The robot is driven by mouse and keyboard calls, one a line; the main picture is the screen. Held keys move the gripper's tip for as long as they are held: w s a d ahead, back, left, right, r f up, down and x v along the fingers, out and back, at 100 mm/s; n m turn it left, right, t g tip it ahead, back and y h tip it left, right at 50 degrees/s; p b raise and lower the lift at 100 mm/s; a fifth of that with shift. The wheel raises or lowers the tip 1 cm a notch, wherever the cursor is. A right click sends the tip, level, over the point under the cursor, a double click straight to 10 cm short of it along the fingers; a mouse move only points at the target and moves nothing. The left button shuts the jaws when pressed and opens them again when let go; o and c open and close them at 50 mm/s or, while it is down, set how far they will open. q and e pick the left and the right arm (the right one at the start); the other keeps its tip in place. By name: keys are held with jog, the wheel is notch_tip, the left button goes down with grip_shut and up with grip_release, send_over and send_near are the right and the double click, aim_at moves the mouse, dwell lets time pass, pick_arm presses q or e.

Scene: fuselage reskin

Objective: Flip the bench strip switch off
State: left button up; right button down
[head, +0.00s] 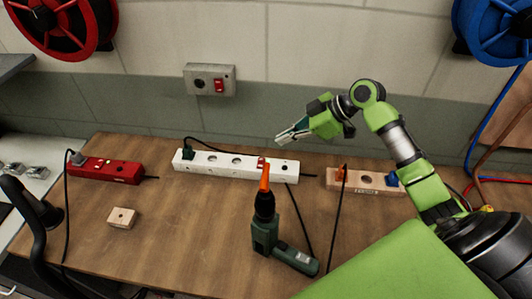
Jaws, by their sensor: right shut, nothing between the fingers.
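Three power strips lie on the wooden bench; I cannot read which is named the bench strip. The white strip (222,164) is in the middle, with a dark plug at its left end and a red switch (262,163) near its right end. The red strip (105,170) is at the left. The tan strip (365,181) is at the right, with orange and blue plugs. My right gripper (281,138) is shut and empty, pointing left above and behind the white strip's right end, apart from it in the picture. Switch positions are too small to tell. My left gripper is out of view.
A green drill (265,228) with an orange tip stands in front of the white strip and partly overlaps its switch. A small wooden block (121,218) lies at the left. A grey wall box (210,80) with a red switch is behind. Cables cross the bench.

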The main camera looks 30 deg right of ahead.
jog(key=p, duration=0.2)
send_over(261, 160)
jog(key=s, duration=0.2)
jog(key=f, duration=0.4)
jog(key=shift+w+d+f, duration=0.15)
jog(key=shift+d+f, duration=0.25)
notch_tip(261, 160, down, 3)
jog(key=shift+w+r+p, duration=0.1)
jog(key=shift+w+p, duration=0.05)
jog(key=shift+p, duration=0.5)
jog(key=shift+d+f, duration=0.2)
jog(key=shift+f, duration=0.65)
jog(key=shift+w+d+f+b, duration=0.1)
jog(key=shift+w+f+b, duration=0.1)
jog(key=shift+f+b, duration=0.5)
jog(key=shift+s+r, duration=0.1)
jog(key=shift+r, duration=0.3)
jog(key=shift+s+p, duration=0.1)
jog(key=shift+p, duration=0.2)
